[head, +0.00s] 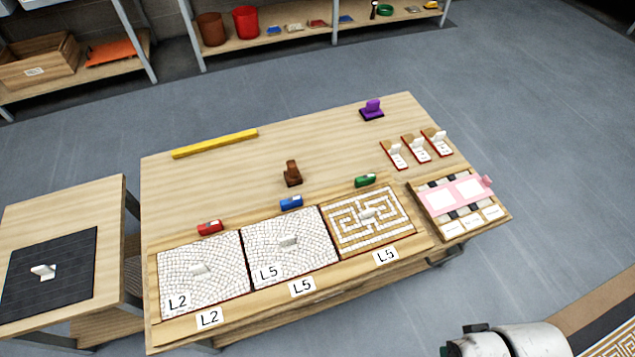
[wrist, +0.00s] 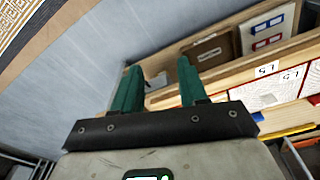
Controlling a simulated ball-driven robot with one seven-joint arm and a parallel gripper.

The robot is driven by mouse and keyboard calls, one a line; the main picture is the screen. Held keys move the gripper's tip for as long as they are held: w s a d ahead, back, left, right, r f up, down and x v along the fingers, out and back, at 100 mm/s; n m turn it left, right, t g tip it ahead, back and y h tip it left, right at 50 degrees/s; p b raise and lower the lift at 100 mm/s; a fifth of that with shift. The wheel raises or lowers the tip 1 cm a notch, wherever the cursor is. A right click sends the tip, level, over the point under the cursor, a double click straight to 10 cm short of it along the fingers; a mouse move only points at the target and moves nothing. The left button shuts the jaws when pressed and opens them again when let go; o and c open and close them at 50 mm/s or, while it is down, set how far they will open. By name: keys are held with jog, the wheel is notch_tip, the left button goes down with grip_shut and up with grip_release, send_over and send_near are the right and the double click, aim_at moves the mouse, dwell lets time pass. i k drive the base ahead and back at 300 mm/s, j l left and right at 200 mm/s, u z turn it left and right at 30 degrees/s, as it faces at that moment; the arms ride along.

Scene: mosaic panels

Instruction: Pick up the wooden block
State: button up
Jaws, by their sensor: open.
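The wooden block (head: 292,173) is a small brown piece with an upright grip. It stands near the middle of the worktable (head: 330,135) in the head view, behind the mosaic panels. I cannot make it out in the wrist view. My gripper (wrist: 158,75) shows in the wrist view with two green fingers spread apart and nothing between them. It is away from the block, with the table's edge and panels beyond it. The fingers are not clear in the head view; a white part of my arm shows at the bottom right.
Mosaic panels (head: 288,248) line the table's front, with red, blue and green (head: 365,180) pieces behind them. A yellow bar (head: 215,143) and a purple piece (head: 371,109) lie at the back. A side table (head: 112,205) stands left. Grey floor (head: 530,130) is clear on the right.

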aim_at(292, 177)
jog(key=i+u, duration=0.2)
jog(key=i, duration=0.3)
jog(key=i+u, duration=0.15)
jog(key=i, duration=0.35)
jog(key=i+l+u, duration=0.2)
jog(key=i, duration=0.3)
